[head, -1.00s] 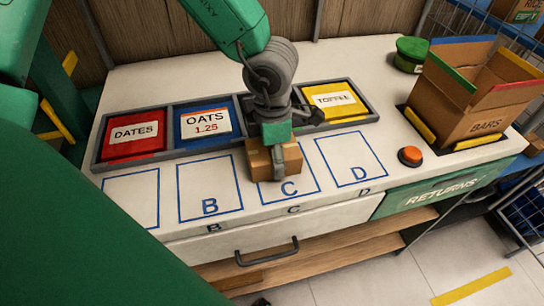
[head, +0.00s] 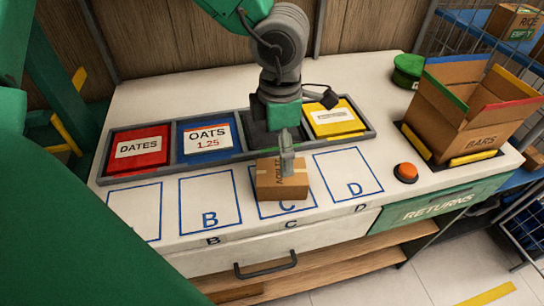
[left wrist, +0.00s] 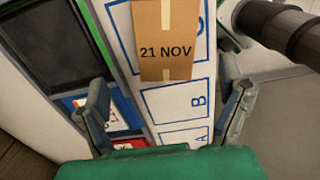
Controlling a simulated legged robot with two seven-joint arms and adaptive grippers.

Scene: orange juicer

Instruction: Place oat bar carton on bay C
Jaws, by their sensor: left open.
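The oat bar carton (head: 283,184) is a small brown box with pale tape. It sits on bay C (head: 291,212), covering its back part, with the letter C partly showing in front. In the left wrist view the carton (left wrist: 164,50) reads "21 NOV" and lies beyond the fingers. My left gripper (head: 287,153) is over the carton's back edge in the head view. In the left wrist view my left gripper (left wrist: 166,105) has its fingers wide apart with nothing between them. My right gripper is not seen.
Bays B (head: 210,200) and D (head: 349,178) are empty. Behind them a grey tray (head: 371,130) holds dates, oats and toffee bins and a dark, partly hidden slot. An open BARS box (head: 462,125), an orange button (head: 405,172) and a green round container (head: 408,68) are at right.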

